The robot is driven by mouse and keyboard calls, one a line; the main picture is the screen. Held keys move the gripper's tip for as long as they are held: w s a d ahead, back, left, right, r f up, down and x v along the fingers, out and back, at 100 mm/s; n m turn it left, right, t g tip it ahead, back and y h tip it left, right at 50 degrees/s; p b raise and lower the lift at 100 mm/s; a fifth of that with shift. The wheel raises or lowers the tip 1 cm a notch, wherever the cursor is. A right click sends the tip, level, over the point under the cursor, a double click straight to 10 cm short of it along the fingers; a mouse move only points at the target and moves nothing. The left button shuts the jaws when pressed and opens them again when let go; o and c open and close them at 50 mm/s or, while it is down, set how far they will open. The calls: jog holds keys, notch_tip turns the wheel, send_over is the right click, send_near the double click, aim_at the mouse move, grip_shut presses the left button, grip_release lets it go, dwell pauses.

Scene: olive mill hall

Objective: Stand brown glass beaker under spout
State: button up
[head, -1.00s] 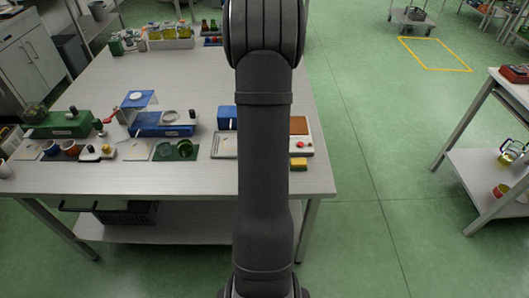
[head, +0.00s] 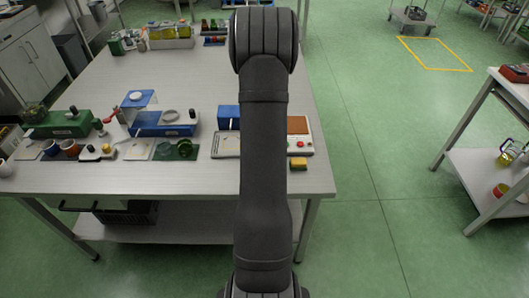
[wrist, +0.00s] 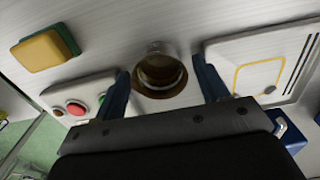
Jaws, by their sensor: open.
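In the wrist view the brown beaker (wrist: 158,72) shows as a round, dark brown vessel with a pale rim, on the pale tabletop. My gripper (wrist: 162,78) is open, with one blue finger on each side of the beaker; I cannot tell whether either finger touches it. In the head view my arm hides the beaker and my gripper. A white plate with a yellow outlined square (wrist: 260,72) lies right of the beaker in the wrist view.
A control box with a red button (wrist: 76,108) and a yellow-and-green block (wrist: 46,50) are left of the beaker in the wrist view. In the head view a blue unit (head: 228,117) stands behind the plate, and a green holder (head: 175,150) lies further left.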

jog(key=shift+c, duration=0.5)
jog(key=c, duration=0.6)
jog(key=shift+r, duration=0.1)
jog(key=shift+r, duration=3.25)
